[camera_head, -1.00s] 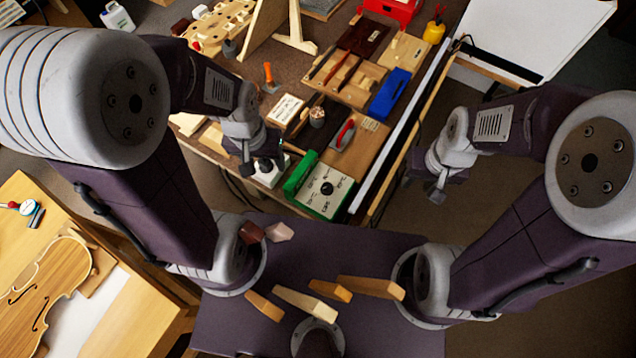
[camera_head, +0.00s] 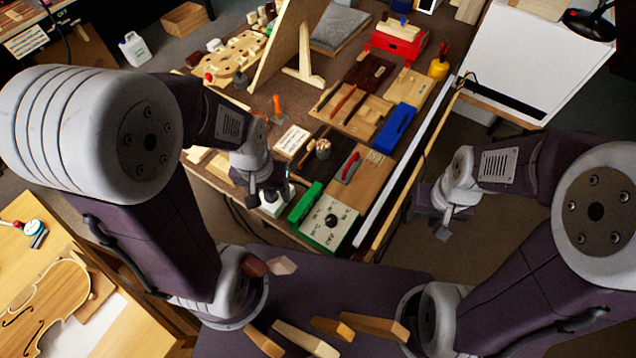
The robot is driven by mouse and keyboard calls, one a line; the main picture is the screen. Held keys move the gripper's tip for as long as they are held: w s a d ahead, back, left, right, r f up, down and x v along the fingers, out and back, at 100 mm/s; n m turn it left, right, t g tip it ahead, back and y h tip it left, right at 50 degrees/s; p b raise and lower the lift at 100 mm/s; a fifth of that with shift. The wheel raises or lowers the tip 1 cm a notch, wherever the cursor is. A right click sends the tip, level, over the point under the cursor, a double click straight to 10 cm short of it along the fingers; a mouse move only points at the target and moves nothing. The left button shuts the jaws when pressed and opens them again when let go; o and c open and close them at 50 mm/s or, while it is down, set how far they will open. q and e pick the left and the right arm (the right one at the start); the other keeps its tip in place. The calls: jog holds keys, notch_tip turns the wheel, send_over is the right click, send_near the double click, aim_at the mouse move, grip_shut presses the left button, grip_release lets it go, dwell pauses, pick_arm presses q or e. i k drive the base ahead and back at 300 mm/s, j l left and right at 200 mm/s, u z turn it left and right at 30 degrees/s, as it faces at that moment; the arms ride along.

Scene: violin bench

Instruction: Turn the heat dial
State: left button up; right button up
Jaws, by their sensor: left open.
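A green box with a pale top panel (camera_head: 322,232) stands at the bench's near edge, with a round black dial (camera_head: 332,220) in the middle of its marked face. A small white box (camera_head: 273,206) with a dark top part sits to its left; I cannot tell what that part is. My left gripper (camera_head: 254,198) is open and points down beside the white box, left of the green box and apart from the dial. Its fingertips are small and partly blend with the box. My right gripper (camera_head: 441,232) hangs over the floor right of the bench, its jaws unclear.
A blue box (camera_head: 397,128), a red-handled block (camera_head: 349,167) and a dark tray with a small jar lie behind the green box. A long pale rail (camera_head: 396,178) runs along the bench's right edge. A violin body (camera_head: 38,300) lies on the left table.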

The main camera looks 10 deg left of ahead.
aim_at(331, 221)
jog(key=k+j+u, duration=0.25)
jog(key=u, duration=0.2)
jog(key=k+j+u, duration=0.45)
